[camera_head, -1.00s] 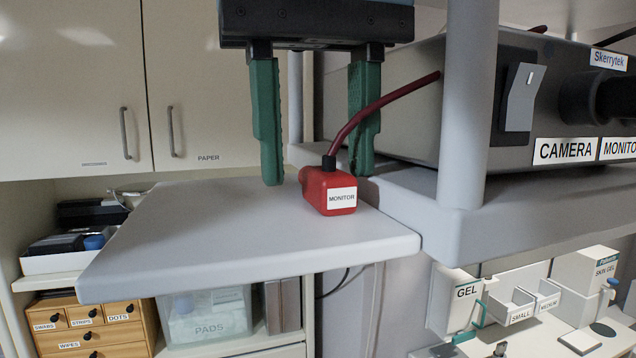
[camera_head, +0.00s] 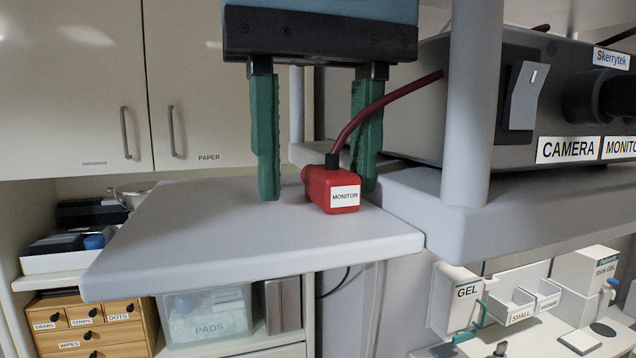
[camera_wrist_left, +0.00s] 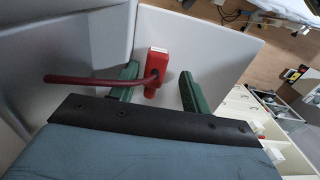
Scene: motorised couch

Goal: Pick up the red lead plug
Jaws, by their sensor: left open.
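The red lead plug (camera_head: 331,190), labelled MONITOR, lies on the grey shelf (camera_head: 200,240), with its dark red cable rising up and to the right. It also shows in the left wrist view (camera_wrist_left: 155,72). My left gripper (camera_head: 316,192) is open and points down, its two green fingers around the plug. In the head view the left finger stands a little apart from the plug and the right finger is partly behind it. In the left wrist view the plug is between the fingers (camera_wrist_left: 158,88). I cannot tell if either finger touches it. My right gripper is not in view.
A grey post (camera_head: 465,110) and the camera unit (camera_head: 425,110) with a switch stand close on the right. The cable crosses in front of the right finger. Cupboard doors (camera_head: 70,90) are behind. The left part of the shelf is clear.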

